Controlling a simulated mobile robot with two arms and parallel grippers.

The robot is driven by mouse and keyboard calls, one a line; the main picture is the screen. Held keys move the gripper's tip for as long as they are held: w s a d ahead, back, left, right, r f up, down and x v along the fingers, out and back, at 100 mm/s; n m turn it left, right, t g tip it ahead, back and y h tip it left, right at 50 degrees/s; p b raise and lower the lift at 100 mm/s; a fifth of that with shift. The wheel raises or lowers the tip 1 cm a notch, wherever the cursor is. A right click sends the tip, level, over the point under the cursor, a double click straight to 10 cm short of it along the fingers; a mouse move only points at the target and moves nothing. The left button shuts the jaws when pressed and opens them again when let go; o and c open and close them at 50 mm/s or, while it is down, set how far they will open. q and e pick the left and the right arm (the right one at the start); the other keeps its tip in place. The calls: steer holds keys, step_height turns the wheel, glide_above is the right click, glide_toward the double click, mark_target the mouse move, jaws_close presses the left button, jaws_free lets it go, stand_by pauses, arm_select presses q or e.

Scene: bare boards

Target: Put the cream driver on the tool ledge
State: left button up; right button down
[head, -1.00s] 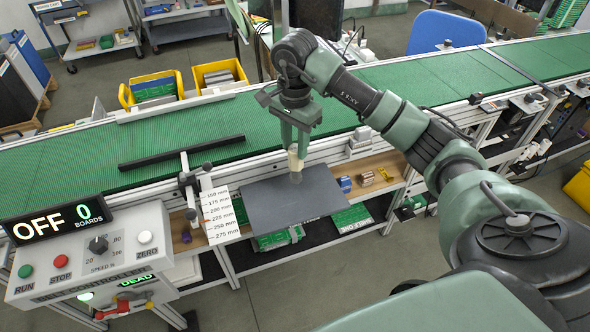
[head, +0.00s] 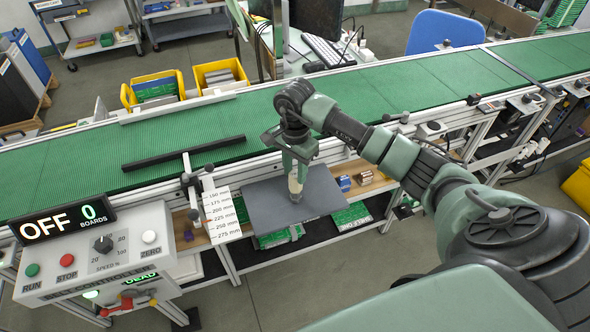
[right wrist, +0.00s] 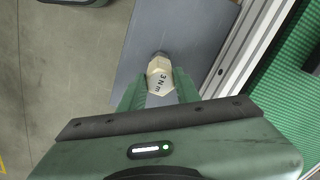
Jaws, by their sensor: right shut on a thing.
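The cream driver (head: 295,185) is upright in my right gripper (head: 296,172), over the dark grey plate that looks like the tool ledge (head: 262,212). In the right wrist view the driver (right wrist: 160,76) shows its end marked "3 Nm" between the two green fingers of the gripper (right wrist: 157,88). The ledge (right wrist: 196,35) lies beneath it there. The driver's lower tip is at or close to the ledge surface; I cannot tell if it touches. My left gripper is not in view.
The green conveyor (head: 90,170) runs behind the ledge, with a black bar (head: 185,153) across it. A control box (head: 95,255) and a millimetre scale (head: 221,214) stand to the left. Small blue (head: 344,183) and tan items sit right of the ledge.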

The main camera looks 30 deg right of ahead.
steer(key=c, duration=1)
jaws_free()
steer(key=shift+r, duration=0.35)
step_height(320, 180, up, 12)
steer(key=b, duration=0.3)
steer(key=shift+f, duration=0.25)
